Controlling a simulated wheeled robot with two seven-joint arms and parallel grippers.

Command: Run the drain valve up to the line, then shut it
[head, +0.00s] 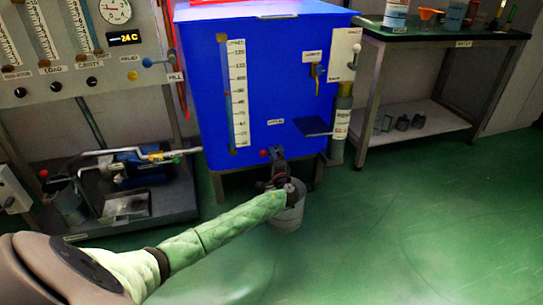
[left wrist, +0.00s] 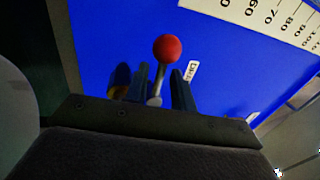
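The blue tank (head: 290,85) carries a white numbered level scale (head: 238,95) on its front; the liquid level is too small to read. The drain valve's red ball knob (head: 264,153) shows low on the tank front. My left gripper (head: 277,172) is at the valve. Its two fingers (left wrist: 160,88) stand on either side of the lever, with gaps showing. A grey bucket (head: 290,216) stands below, partly hidden by my arm. My right gripper is not in view.
A bench with a blue pump (head: 140,168) and pipes stands left of the tank. A dark-topped table (head: 455,37) with a low shelf stands at the right. The green floor (head: 420,220) in front and to the right is clear.

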